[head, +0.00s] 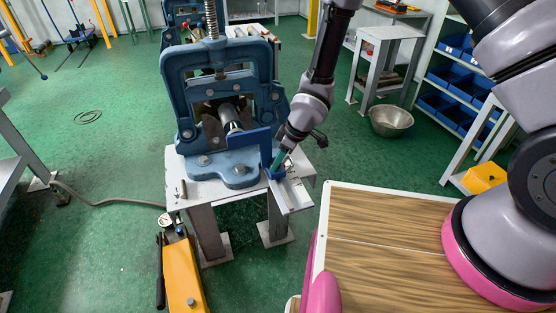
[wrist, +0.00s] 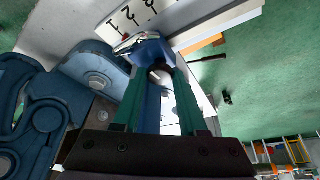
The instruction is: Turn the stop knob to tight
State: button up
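The blue stop (wrist: 150,46) sits on a rail with printed numbers in the wrist view. In the head view this blue stop (head: 267,158) is beside the vise. A small round dark-and-grey part, seemingly the stop knob (wrist: 160,74), shows between the green fingertips of my gripper (wrist: 158,80). The fingers stand apart, one on each side of the knob; I cannot tell whether they press on it. In the head view my gripper (head: 279,163) points down at the stop, and the knob is hidden. The knob's tightness does not show.
The blue pipe vise (head: 220,85) stands left of my gripper on a grey stand (head: 205,190), holding a grey pipe (head: 230,118). The rail (head: 292,195) juts out at the stand's front right. A wood-topped surface (head: 390,245) lies right. A yellow jack (head: 184,283) stands in front.

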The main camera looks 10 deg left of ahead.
grip_shut()
jog(key=shift+m+t, duration=0.3)
jog(key=shift+m, duration=0.5)
jog(key=o, duration=0.8)
grip_release()
jog(key=shift+r, duration=0.1)
jog(key=v, duration=1)
jog(key=shift+r, duration=0.35)
jog(key=shift+s, duration=0.15)
